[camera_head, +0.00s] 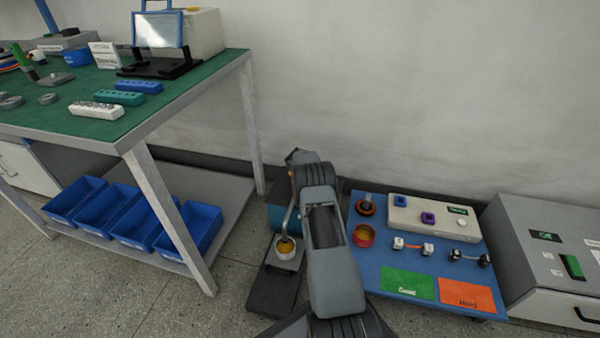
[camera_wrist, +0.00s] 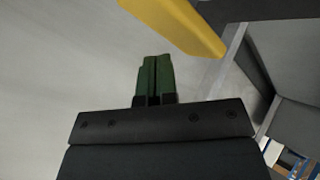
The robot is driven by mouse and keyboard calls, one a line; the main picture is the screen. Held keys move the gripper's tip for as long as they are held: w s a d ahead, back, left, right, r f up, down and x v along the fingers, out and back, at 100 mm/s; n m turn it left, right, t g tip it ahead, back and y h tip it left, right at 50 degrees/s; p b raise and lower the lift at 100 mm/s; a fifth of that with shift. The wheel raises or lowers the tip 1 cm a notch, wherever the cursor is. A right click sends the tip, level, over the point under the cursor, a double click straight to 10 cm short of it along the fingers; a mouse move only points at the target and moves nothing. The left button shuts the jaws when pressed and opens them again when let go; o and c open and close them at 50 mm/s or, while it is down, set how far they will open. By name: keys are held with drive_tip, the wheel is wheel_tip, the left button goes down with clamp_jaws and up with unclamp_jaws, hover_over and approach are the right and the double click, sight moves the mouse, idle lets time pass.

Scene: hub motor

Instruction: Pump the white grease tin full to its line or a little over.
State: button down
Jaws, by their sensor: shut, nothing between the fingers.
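The white grease tin (camera_head: 285,254) stands at floor level on a dark base (camera_head: 271,291), below the curved spout (camera_head: 290,216) of the pump. Yellow-orange grease shows inside it; its line and exact level are too small to read. The pump's blue body (camera_head: 284,217) is partly hidden behind my arm. My gripper is hidden in the head view. In the wrist view my gripper (camera_wrist: 157,62) has its green fingers together and empty. A yellow bar (camera_wrist: 180,25), perhaps the pump handle, lies just beyond and right of the fingertips; I see no clear contact.
A blue-topped surface (camera_head: 375,276) on the right carries a red tin (camera_head: 363,236), small parts, and green (camera_head: 407,284) and orange (camera_head: 466,295) mats. A grey cabinet (camera_head: 545,250) stands beyond it. A green-topped workbench (camera_head: 60,108) with blue bins (camera_head: 190,231) below stands left.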

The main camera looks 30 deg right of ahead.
drive_tip(key=shift+f+b, duration=0.25)
drive_tip(key=shift+b, duration=0.05)
idle(0.6)
drive_tip(key=shift+f+b, duration=0.2)
drive_tip(key=shift+b, duration=0.15)
drive_tip(key=shift+s+f, duration=0.15)
drive_tip(key=shift+f, duration=1.5)
idle(1.2)
drive_tip(key=shift+r, duration=0.15)
drive_tip(key=shift+r+p, duration=1)
drive_tip(key=shift+r, duration=0.9)
drive_tip(key=shift+r, duration=0.2)
drive_tip(key=shift+r+p, duration=1.75)
drive_tip(key=shift+r, duration=0.65)
